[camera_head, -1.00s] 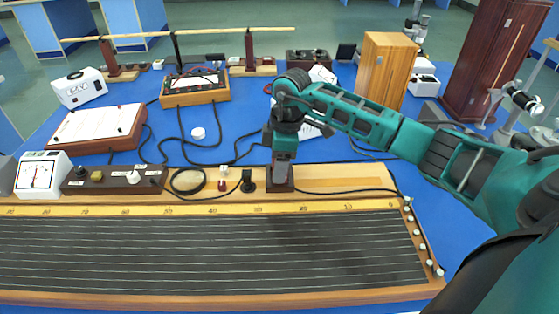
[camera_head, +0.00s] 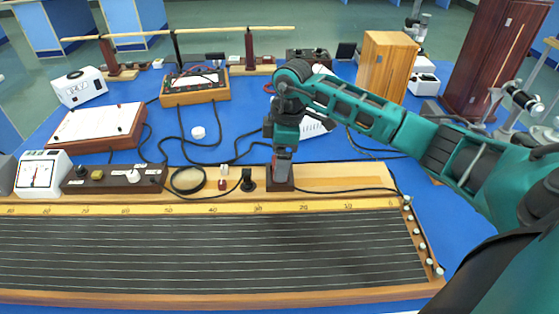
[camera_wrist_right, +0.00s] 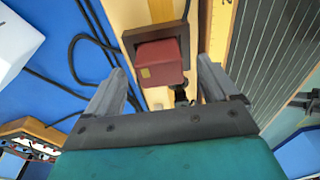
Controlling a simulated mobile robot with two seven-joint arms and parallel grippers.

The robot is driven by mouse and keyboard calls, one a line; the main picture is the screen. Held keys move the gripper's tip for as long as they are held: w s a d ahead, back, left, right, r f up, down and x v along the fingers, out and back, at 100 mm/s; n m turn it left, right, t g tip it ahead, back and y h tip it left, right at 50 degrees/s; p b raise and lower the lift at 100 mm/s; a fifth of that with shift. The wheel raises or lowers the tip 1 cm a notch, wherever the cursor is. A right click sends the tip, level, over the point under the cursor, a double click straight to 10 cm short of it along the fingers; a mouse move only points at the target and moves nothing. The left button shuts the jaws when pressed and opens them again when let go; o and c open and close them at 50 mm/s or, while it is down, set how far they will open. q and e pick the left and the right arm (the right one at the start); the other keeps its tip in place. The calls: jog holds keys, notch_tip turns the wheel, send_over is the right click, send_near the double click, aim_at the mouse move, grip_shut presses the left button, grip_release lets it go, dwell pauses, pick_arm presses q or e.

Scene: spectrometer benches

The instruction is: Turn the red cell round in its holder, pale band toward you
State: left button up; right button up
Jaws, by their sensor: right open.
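The red cell (camera_wrist_right: 160,64) sits in its dark brown holder (camera_wrist_right: 128,38) in the right wrist view. A small yellowish square shows on the cell's near-left face; I cannot make out a pale band. My right gripper (camera_wrist_right: 163,72) is open, with one finger on each side of the cell and visible gaps between. In the head view my right gripper (camera_head: 281,158) points down above the holder (camera_head: 280,187) on the wooden bench strip; the cell is mostly hidden there by the fingers. My left gripper is not in view.
A slide-wire board (camera_head: 200,250) with a yellow scale lies in front. A black cable ring (camera_head: 188,181), small plugs and a dark switch block (camera_head: 115,180) stand left of the holder. A wooden cabinet (camera_head: 386,68) stands behind right. Blue tabletop is free right of the board.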

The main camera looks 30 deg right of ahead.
notch_tip(320, 180, up, 11)
jog(key=d, duration=0.1)
jog(key=shift+s, duration=0.35)
jog(key=shift+r, duration=0.1)
